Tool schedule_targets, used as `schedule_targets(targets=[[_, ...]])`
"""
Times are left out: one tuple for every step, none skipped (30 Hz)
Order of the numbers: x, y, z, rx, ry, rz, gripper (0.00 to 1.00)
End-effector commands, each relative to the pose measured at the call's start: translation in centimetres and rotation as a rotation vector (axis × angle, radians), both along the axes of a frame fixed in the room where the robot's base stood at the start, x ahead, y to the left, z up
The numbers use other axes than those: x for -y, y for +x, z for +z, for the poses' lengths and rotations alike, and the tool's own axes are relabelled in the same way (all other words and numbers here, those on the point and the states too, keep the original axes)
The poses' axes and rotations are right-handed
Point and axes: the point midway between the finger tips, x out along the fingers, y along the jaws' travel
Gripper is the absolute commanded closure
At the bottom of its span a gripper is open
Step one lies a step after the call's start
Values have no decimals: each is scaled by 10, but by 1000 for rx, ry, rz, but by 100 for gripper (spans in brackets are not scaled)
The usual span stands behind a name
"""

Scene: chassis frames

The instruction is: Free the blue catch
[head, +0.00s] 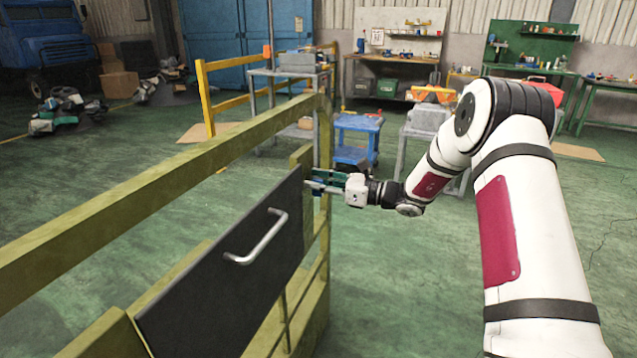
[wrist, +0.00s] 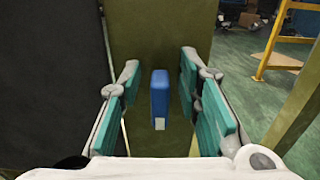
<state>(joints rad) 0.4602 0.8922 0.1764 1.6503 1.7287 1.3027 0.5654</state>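The blue catch (wrist: 159,93) is a small upright blue block on an olive-green post in the wrist view. It stands between the fingers of my gripper (wrist: 160,98), with a gap on both sides. My gripper is open, its teal finger pads apart. In the head view my gripper (head: 326,183) reaches the post at the right edge of a dark panel (head: 215,275) with a silver handle (head: 258,238). The catch cannot be made out in the head view.
An olive-green railing frame (head: 150,187) surrounds the dark panel and runs along the left. A blue cart (head: 357,135), grey stands and workbenches stand behind. Green floor (head: 400,290) is open right of the frame.

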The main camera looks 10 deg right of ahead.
Motion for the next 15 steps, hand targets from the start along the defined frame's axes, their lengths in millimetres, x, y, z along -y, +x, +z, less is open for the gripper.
schedule_targets(targets=[[0, 0, 0, 0, 0, 0, 85], [0, 0, 0, 0, 0, 0, 92], [0, 0, 0, 0, 0, 0, 100], [0, 0, 0, 0, 0, 0, 100], [0, 0, 0, 0, 0, 0, 100], [0, 0, 0, 0, 0, 0, 100], [0, 0, 0, 0, 0, 0, 100], [0, 0, 0, 0, 0, 0, 100], [0, 0, 0, 0, 0, 1, 100], [0, 0, 0, 2, -1, 1, 100], [0, 0, 0, 3, -2, 1, 100], [0, -1, 0, 6, -5, 1, 100], [0, -1, 0, 11, -8, 1, 100], [0, -1, -1, 14, -10, 1, 100], [0, -1, -1, 18, -13, 1, 100]])
